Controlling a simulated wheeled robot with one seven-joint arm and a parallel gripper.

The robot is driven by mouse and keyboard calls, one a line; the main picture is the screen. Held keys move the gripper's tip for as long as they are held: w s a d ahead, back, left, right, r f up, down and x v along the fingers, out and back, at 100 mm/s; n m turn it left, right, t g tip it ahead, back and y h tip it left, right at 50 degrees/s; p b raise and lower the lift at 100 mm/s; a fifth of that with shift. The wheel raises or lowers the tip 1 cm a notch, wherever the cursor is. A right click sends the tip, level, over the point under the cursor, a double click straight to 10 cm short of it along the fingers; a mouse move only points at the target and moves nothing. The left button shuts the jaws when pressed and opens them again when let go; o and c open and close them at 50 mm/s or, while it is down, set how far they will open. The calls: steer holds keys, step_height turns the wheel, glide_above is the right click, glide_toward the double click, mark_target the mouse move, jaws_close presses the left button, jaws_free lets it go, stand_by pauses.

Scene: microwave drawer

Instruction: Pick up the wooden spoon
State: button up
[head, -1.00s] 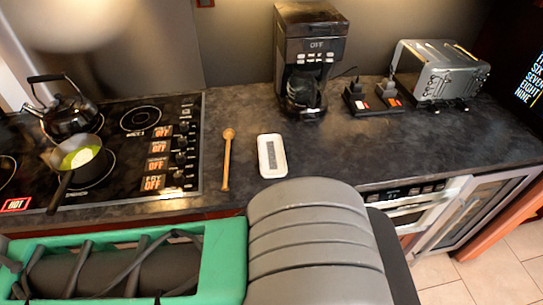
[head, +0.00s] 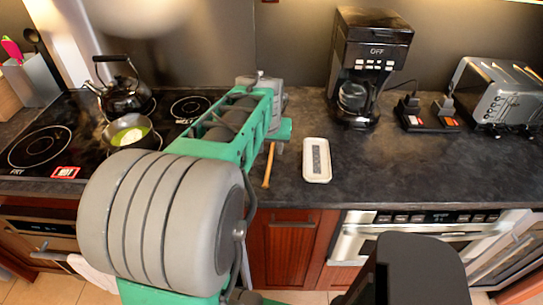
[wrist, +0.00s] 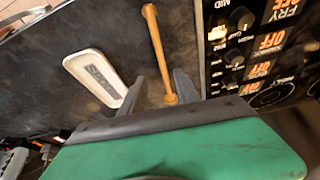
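The wooden spoon (head: 268,167) lies on the dark counter just right of the stove. In the head view my arm hides its bowl end, and only the handle shows. In the wrist view the spoon (wrist: 158,52) shows whole, with its rounded end close to my gripper. My gripper (wrist: 160,82) is open, with one finger on each side of the spoon's rounded end in the picture. The fingers do not visibly press on it, and I cannot tell their height above the counter. In the head view my gripper is hidden behind my arm.
A white dish (head: 316,160) lies on the counter right of the spoon. A stove with a pan (head: 130,133) and a kettle (head: 122,95) is to the left. A coffee maker (head: 367,65) and a toaster (head: 500,90) stand at the back right. The right counter front is clear.

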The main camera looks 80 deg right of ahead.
mark_target(270, 160)
steer(key=p+x, duration=0.1)
steer(key=x, duration=0.6)
steer(key=shift+w+f+p, duration=0.2)
steer(key=shift+f+p, duration=0.15)
steer(key=shift+c, duration=0.2)
jaws_close()
